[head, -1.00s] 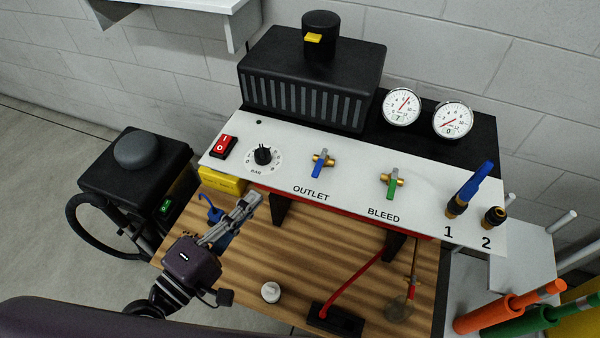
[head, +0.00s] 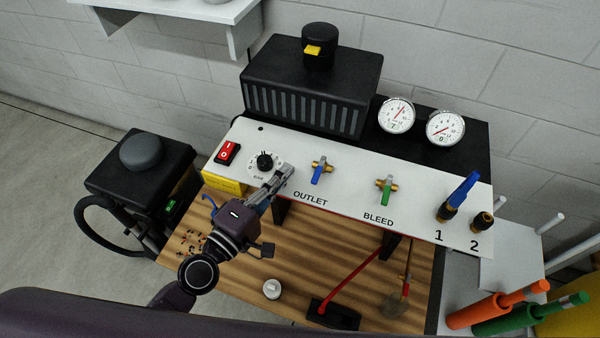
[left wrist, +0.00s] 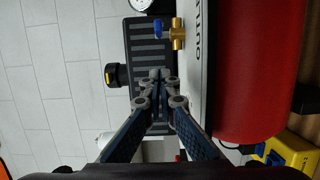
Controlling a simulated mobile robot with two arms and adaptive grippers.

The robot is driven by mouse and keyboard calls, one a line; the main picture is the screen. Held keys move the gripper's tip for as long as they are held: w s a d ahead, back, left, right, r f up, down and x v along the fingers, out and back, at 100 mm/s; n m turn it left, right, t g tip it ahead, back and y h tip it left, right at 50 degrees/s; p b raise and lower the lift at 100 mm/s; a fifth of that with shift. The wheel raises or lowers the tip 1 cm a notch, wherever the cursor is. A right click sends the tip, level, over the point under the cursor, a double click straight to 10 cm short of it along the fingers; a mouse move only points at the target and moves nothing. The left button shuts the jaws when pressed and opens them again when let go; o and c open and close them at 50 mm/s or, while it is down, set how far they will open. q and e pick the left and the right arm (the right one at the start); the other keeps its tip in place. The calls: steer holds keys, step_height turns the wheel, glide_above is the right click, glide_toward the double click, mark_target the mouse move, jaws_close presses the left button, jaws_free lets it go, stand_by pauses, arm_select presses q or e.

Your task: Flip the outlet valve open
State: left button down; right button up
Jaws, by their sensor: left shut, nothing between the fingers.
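The outlet valve (head: 318,173) has a blue lever on a brass body, above the word OUTLET on the white panel (head: 407,205). Its lever points down toward the panel's front edge. In the left wrist view the outlet valve (left wrist: 178,34) shows near the top, ahead of the fingertips. My left gripper (head: 286,170) is shut and empty, just left of the outlet valve and apart from it. In the left wrist view its fingertips (left wrist: 160,76) are together. My right gripper is not in view.
The bleed valve (head: 386,187), with a green lever, is right of the outlet. The bar knob (head: 264,160) and red switch (head: 227,152) are left of it. Two gauges (head: 397,115) stand behind. Below are a wooden bench (head: 280,260) and a white knob-like part (head: 272,289).

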mark_target(319, 169)
arm_select(q)
steer(key=shift+s+d+p, duration=0.2)
steer(key=shift+s+d, duration=0.1)
steer(key=shift+d, duration=0.65)
steer(key=shift+s+d+p, duration=0.15)
steer(key=shift+s+d, duration=0.15)
steer(key=shift+d, duration=0.65)
steer(key=shift+s+d+n+y+p, duration=0.1)
steer(key=shift+d+n+y+p, duration=0.1)
steer(key=shift+n+y+p, duration=0.25)
